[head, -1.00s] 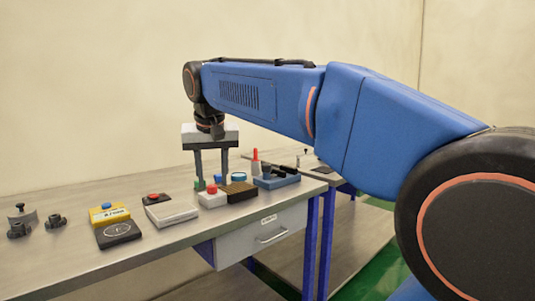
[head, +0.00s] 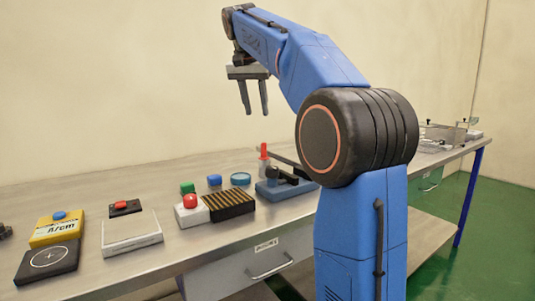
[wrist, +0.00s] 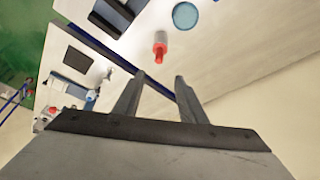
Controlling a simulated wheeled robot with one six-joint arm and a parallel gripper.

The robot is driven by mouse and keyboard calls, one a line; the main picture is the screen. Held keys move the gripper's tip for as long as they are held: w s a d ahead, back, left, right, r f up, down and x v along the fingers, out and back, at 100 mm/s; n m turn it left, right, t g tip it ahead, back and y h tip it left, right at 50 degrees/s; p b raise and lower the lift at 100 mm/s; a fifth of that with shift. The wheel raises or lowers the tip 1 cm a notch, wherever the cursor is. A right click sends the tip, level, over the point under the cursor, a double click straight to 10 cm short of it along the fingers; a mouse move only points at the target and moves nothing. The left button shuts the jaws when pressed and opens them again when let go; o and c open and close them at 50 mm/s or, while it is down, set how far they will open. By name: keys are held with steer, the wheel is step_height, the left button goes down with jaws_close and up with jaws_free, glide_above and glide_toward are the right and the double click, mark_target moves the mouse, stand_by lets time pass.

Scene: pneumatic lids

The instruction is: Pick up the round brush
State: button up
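A small upright piece with a red top (head: 264,151) stands towards the back of the bench; in the wrist view it shows a whitish body and red tip (wrist: 160,50). It may be the round brush, but I cannot tell for sure. No other brush is clear to me. My gripper (head: 254,112) hangs above the bench, higher than this piece and apart from it. Its two fingers are spread with nothing between them. In the wrist view the red tip lies just beyond the gap between my fingertips (wrist: 159,77).
Close to the red-topped piece are a blue round dish (head: 240,179), a blue block with a black knob (head: 285,188) and a black-and-gold ribbed block (head: 231,204). A white box with a red button (head: 192,214) and a yellow box (head: 57,230) stand further left. The back strip looks clear.

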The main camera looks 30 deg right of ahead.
mark_target(263, 143)
steer(key=x, duration=1)
steer(key=shift+f, duration=0.2)
steer(key=shift+s+x, duration=0.1)
steer(key=shift+x, duration=1.25)
steer(key=shift+s+x, duration=0.15)
steer(key=shift+x, duration=1.2)
steer(key=shift+f, duration=0.1)
steer(key=shift+c, duration=0.5)
jaws_close()
